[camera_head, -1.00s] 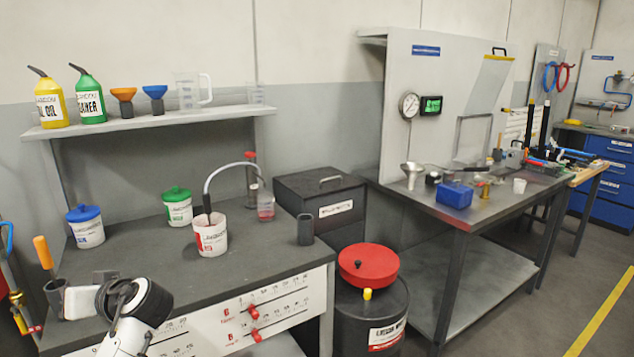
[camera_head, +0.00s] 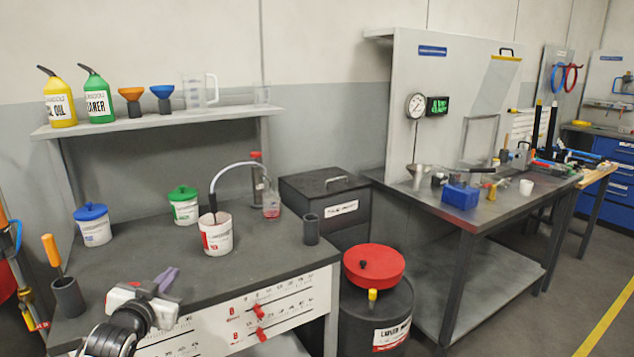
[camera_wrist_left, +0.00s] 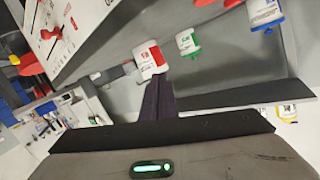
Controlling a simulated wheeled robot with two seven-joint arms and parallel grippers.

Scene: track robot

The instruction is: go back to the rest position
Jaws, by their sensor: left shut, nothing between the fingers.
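My left gripper (camera_head: 167,279) shows at the lower left of the head view, over the front part of the dark workbench (camera_head: 140,250). Its purple-grey fingers are shut with nothing between them, and they point away from me towards the back of the bench. The left wrist view also shows the closed fingers (camera_wrist_left: 158,98), with the red-labelled white tub (camera_wrist_left: 150,60) beyond their tips. In the head view this tub (camera_head: 217,240) stands apart from the gripper, with a hose running into it. My right gripper is not in view.
A dark cup with an orange-handled tool (camera_head: 67,297) stands left of my gripper. Blue-lidded (camera_head: 93,228) and green-lidded (camera_head: 184,208) tubs stand behind. A dark cylinder (camera_head: 311,229) stands near the bench's right edge. A drum with a red lid (camera_head: 374,264) stands on the floor.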

